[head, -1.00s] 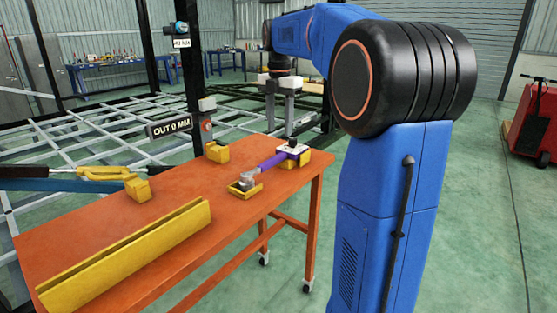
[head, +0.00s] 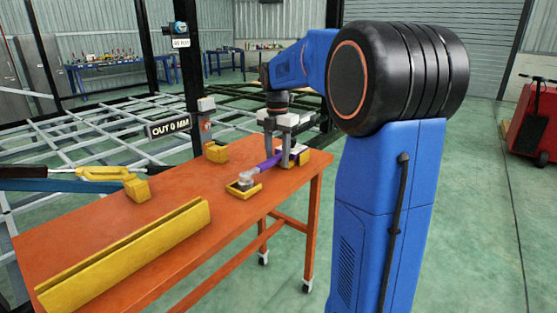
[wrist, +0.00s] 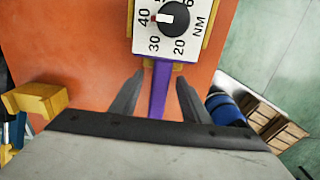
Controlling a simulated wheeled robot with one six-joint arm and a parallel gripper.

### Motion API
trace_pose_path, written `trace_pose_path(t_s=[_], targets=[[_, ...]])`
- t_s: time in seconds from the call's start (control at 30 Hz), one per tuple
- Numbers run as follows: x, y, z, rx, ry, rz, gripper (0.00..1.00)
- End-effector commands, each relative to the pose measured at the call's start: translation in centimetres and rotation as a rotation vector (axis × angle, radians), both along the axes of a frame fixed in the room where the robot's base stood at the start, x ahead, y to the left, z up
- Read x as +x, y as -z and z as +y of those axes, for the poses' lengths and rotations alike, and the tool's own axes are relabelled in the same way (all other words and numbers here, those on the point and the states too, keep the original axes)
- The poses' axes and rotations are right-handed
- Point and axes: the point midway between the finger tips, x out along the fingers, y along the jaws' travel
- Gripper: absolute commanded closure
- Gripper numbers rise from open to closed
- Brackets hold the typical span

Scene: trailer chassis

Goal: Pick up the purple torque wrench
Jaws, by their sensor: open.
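The purple torque wrench (head: 268,162) lies on the orange table (head: 150,240). Its grey head end rests in a yellow holder (head: 244,190) and its other end is near a yellow block at the table's right end. In the wrist view its purple shaft (wrist: 160,88) runs between the fingers, with a white dial box (wrist: 168,30) marked NM at the top. My gripper (head: 277,158) is open and points down over the wrench, one finger on each side of the shaft (wrist: 155,95). Whether the fingers touch it is unclear.
A long yellow channel (head: 125,258) lies along the table's front. A yellow block (head: 216,151) stands near the back edge, and another bears a yellow-handled tool (head: 100,173) at left. A post with an "OUT 0 MM" sign (head: 169,128) rises behind the table.

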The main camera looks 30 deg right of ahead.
Motion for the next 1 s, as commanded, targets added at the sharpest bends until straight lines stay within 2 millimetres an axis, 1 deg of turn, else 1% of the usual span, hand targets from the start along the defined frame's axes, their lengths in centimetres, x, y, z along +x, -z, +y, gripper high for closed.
trace_pose_path(t_s=[0.2, 0.23, 0.4, 0.67, 0.77, 0.87, 1.0], targets=[[0.0, 0.1, 0.0, 0.0, 0.0, 0.0, 0.58], [0.0, 0.1, 0.0, 0.0, 0.0, 0.0, 0.6], [0.0, 0.1, 0.0, 0.0, 0.0, 0.0, 1.0], [0.0, 0.0, 0.0, -0.001, 0.0, -0.001, 1.0], [0.0, -0.4, 0.0, -0.001, 0.0, -0.001, 1.0], [0.0, -1.3, 0.0, -0.001, 0.0, -0.001, 1.0], [0.1, -3.6, 0.0, -0.002, 0.0, -0.004, 1.0]])
